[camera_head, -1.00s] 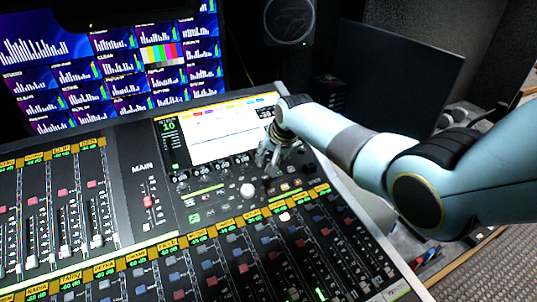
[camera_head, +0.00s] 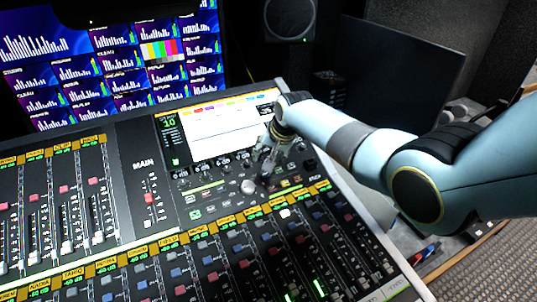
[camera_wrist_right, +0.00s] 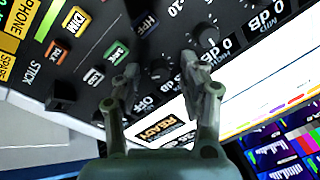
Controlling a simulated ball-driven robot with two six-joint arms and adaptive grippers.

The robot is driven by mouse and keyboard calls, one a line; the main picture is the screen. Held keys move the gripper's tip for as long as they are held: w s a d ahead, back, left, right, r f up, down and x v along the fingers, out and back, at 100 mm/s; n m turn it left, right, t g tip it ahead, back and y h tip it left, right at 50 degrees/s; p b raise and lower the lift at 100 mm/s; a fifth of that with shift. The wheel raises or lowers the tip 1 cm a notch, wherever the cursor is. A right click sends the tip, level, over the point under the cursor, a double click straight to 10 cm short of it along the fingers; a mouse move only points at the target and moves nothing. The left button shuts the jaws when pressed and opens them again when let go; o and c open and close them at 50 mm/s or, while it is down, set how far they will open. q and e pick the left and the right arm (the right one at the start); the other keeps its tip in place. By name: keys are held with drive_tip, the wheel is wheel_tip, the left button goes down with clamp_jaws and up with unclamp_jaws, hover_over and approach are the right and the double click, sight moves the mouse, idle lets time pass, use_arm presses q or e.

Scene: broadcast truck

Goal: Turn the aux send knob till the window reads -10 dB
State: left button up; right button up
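My right gripper (camera_head: 266,170) is over the mixing console (camera_head: 128,185), below the right part of its bright screen (camera_head: 222,130). In the right wrist view the two fingers of my right gripper (camera_wrist_right: 161,66) are spread apart. A dark round knob (camera_wrist_right: 160,71) shows between and beyond the fingertips, near the HPF and OFF labels; I cannot tell if they touch it. Another dark knob (camera_wrist_right: 209,36) lies to the right of the fingers. A small window (camera_wrist_right: 160,134) between the finger bases reads READY. I cannot make out which knob is the aux send. My left gripper is not in view.
Monitors (camera_head: 115,65) stand behind the console.

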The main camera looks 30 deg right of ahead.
drive_tip(key=v, duration=1.2)
drive_tip(key=shift+s, duration=0.1)
idle(0.4)
